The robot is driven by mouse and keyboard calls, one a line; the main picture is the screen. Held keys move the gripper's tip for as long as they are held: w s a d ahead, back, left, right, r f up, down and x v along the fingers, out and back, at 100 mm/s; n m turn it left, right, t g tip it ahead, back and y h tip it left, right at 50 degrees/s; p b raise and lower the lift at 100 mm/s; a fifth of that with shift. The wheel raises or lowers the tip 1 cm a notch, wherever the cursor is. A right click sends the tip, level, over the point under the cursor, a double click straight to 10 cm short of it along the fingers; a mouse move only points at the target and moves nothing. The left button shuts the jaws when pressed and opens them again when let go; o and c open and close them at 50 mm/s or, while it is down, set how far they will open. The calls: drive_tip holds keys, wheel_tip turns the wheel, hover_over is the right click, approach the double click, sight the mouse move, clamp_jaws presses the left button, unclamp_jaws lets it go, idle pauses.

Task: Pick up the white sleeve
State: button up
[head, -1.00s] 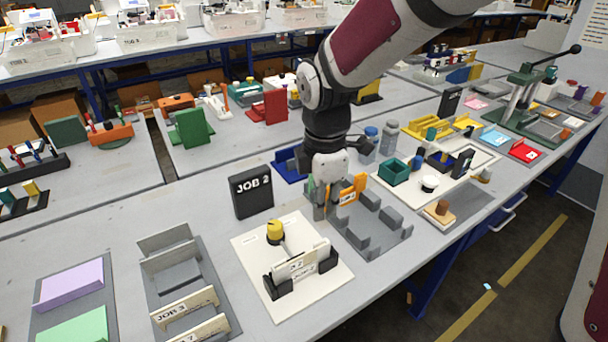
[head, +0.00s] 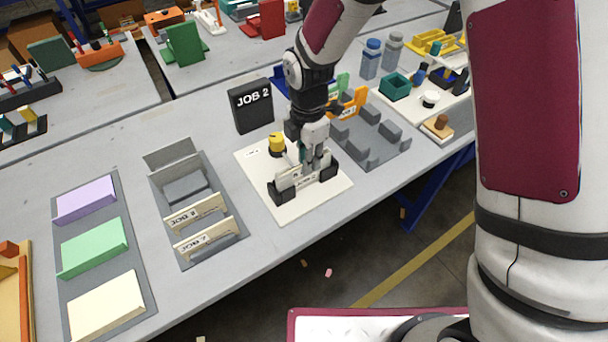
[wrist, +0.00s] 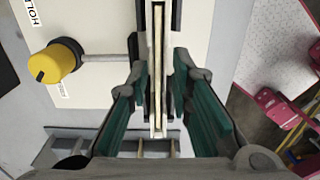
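The white sleeve (head: 288,178) stands upright in a black holder (head: 281,199) on a white board (head: 320,208). In the wrist view the sleeve (wrist: 158,75) shows edge-on as a thin pale strip running up the middle. My gripper (head: 309,168) is down over the sleeve, partly hiding it in the head view. In the wrist view my gripper (wrist: 159,72) is open, with one green-padded finger on each side of the sleeve. A gap seems to show between each finger and the sleeve.
A yellow knob (head: 277,142) on a rod stands beside the holder; it is left of the fingers in the wrist view (wrist: 55,62). A JOB 2 sign (head: 252,105) stands behind. A grey rack (head: 240,228) is at left, and a grey slotted tray (head: 374,138) at right.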

drive_tip(key=f, duration=0.5)
drive_tip(key=shift+s+a+f, duration=0.1)
drive_tip(key=shift+a, duration=0.15)
clamp_jaws()
